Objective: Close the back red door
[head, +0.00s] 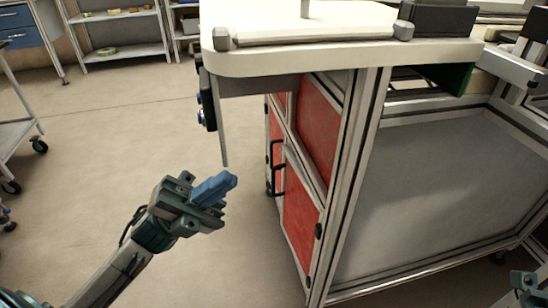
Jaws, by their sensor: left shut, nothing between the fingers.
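Red doors with black handles are on the left side of the workbench cabinet, seen at a steep angle. I cannot tell whether the back door is slightly ajar. My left gripper (228,184) is shut and empty, with blue fingers, over the floor left of the doors and apart from them. My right gripper (528,288) shows only in part at the bottom right corner; its fingers cannot be made out.
The white bench top (270,62) overhangs the doors, and a grey panel hangs down from its left end. A red panel (318,130) lies above the near door. The floor (100,150) left of the cabinet is clear. Shelves (120,35) and a cart stand further off.

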